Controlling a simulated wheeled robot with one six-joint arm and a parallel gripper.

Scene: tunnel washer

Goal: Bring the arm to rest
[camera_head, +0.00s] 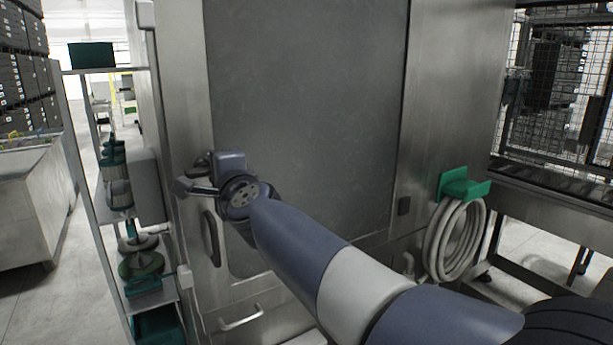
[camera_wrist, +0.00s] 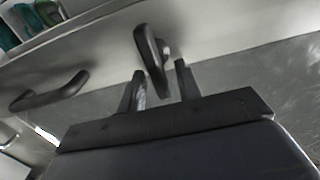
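My gripper (camera_head: 190,187) is at the left side of the tall steel washer cabinet (camera_head: 310,100), in front of its door edge, with the arm stretched out from the lower right. In the wrist view my gripper (camera_wrist: 160,70) has its two dark fingers apart. A dark lever handle (camera_wrist: 148,45) on the steel front reaches down into the space between the fingers. I see a gap beside it and cannot tell whether either finger touches it. In the head view this handle (camera_head: 203,160) is partly hidden behind my gripper.
A second dark handle (camera_head: 211,240) is on the cabinet below my gripper; it also shows in the wrist view (camera_wrist: 48,92). A shelf rack (camera_head: 88,190) stands close on the left. A coiled hose (camera_head: 455,240) hangs on a green holder (camera_head: 464,189) at right.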

